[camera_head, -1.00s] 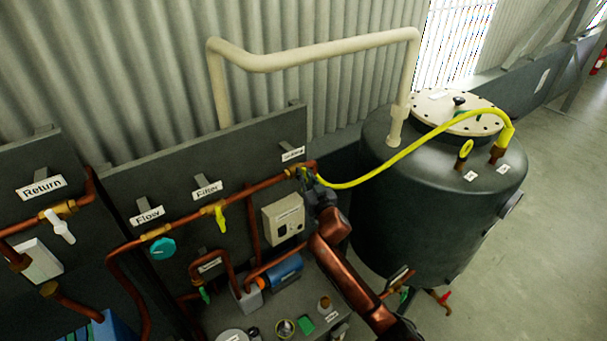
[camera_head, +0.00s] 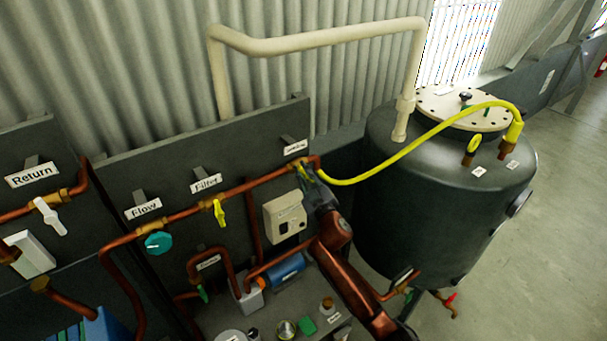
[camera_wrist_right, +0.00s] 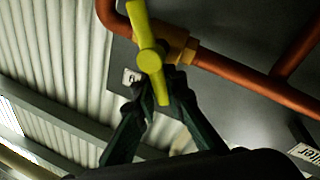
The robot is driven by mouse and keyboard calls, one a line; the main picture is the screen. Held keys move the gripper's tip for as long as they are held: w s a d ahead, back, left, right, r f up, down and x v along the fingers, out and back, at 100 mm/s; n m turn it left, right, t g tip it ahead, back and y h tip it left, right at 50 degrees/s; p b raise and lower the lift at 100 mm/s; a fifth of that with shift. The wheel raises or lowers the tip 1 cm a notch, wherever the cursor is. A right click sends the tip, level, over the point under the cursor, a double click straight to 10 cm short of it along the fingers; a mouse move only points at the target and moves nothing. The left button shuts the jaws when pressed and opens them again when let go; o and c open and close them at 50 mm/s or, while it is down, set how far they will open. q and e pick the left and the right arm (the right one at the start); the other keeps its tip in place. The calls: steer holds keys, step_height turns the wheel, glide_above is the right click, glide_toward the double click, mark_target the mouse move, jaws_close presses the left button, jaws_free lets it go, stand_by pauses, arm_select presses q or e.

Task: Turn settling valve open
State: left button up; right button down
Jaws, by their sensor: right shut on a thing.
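The settling valve has a yellow lever handle (camera_wrist_right: 149,50) on a brass body (camera_wrist_right: 177,45), set in a copper pipe. In the head view it sits just below the "Settling" label (camera_head: 295,148), at the right end of the panel, largely covered by my gripper. My right gripper (camera_wrist_right: 161,88) is shut on the lower end of the lever in the wrist view. The lever stands nearly upright in that picture, crossing the pipe line. In the head view my right gripper (camera_head: 307,178) reaches the valve from the lower right. My left gripper is not in view.
A yellow hose (camera_head: 400,155) runs right to a dark tank (camera_head: 440,215). A grey control box (camera_head: 284,217) is beside my arm. The filter valve's yellow handle (camera_head: 219,212) and teal flow knob (camera_head: 158,243) are left along the pipe. Open floor lies right of the tank.

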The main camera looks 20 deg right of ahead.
steer(key=n+b, duration=0.1)
steer(key=n, duration=0.1)
steer(key=f+n+y+b, duration=0.1)
steer(key=n, duration=0.1)
steer(key=a+n+y+b, duration=0.1)
steer(key=n, duration=0.1)
steer(key=shift+s+f+n+t+b, duration=0.15)
steer(key=shift+f+n+t+b, duration=0.15)
steer(key=shift+n, duration=0.1)
steer(key=shift+s+a+f+n+y+b, duration=0.15)
steer(key=shift+n+y+b, duration=0.35)
steer(key=shift+n, duration=0.65)
steer(key=shift+w+f+n+y+b, duration=0.1)
steer(key=shift+f+n+y+b, duration=0.3)
steer(key=shift+n, duration=0.8)
steer(key=shift+s+a+f+n+y+b, duration=0.1)
steer(key=shift+n+y+b, duration=0.45)
steer(key=shift+n, duration=0.6)
steer(key=c, duration=2)
jaws_free()
steer(key=shift+r, duration=0.1)
